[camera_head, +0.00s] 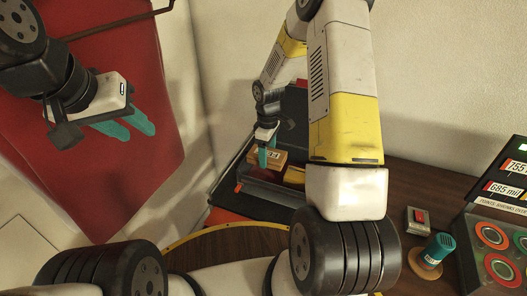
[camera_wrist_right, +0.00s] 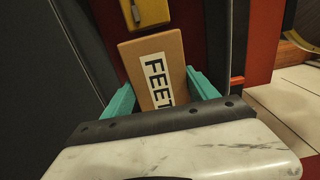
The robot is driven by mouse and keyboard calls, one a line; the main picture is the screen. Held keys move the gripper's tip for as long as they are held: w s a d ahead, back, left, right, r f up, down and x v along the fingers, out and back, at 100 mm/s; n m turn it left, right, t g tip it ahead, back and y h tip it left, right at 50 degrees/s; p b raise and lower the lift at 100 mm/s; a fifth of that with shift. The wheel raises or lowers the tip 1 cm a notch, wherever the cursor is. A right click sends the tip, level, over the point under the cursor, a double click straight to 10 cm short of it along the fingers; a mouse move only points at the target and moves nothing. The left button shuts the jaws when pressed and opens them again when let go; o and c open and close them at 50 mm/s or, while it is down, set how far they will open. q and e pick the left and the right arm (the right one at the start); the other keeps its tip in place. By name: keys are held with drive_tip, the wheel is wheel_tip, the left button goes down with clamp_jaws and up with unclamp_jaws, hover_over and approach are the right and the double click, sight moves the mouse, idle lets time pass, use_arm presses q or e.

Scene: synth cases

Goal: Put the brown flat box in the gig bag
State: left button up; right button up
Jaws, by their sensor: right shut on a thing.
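The brown flat box (camera_wrist_right: 150,55) has a white label reading "FEET" and stands between the teal fingers of my right gripper (camera_wrist_right: 162,95), which is shut on it. In the head view my right gripper (camera_head: 263,157) holds the box (camera_head: 278,158) over the open dark case with orange trim, which I take for the gig bag (camera_head: 262,190). I cannot tell whether the box touches the bag. My left gripper (camera_head: 134,128) is empty and open at the upper left, far from the bag. My right arm hides part of the bag.
A yellow item (camera_head: 294,176) lies in the bag. A red cloth or panel (camera_head: 110,185) hangs behind my left gripper.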

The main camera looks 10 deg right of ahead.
sight(267, 174)
drive_tip(key=shift+f, duration=3.2)
drive_tip(key=shift+f, duration=0.1)
drive_tip(key=o, duration=1.5)
wheel_tip(267, 174, up, 12)
drive_tip(key=shift+f, duration=0.1)
drive_tip(key=s+r+m+t, duration=0.1)
drive_tip(key=s+r+m, duration=0.15)
drive_tip(key=r, duration=0.85)
drive_tip(key=s+r+m+t, duration=0.1)
drive_tip(key=s+r+m, duration=0.1)
drive_tip(key=s+r, duration=0.3)
drive_tip(key=s+a+r+m+t+y, duration=0.1)
drive_tip(key=s+r+m+t, duration=0.1)
drive_tip(key=s+r, duration=0.3)
drive_tip(key=s+a+r+m+t+y, duration=0.1)
drive_tip(key=s+r+m, duration=0.3)
drive_tip(key=s, duration=0.7)
drive_tip(key=shift+s+a+r+t, duration=0.1)
drive_tip(key=shift+s+r+t, duration=0.15)
drive_tip(key=shift+r, duration=0.2)
drive_tip(key=shift+s+a+r+t, duration=0.1)
drive_tip(key=shift+s+r+t, duration=0.05)
drive_tip(key=shift+r+t, duration=0.25)
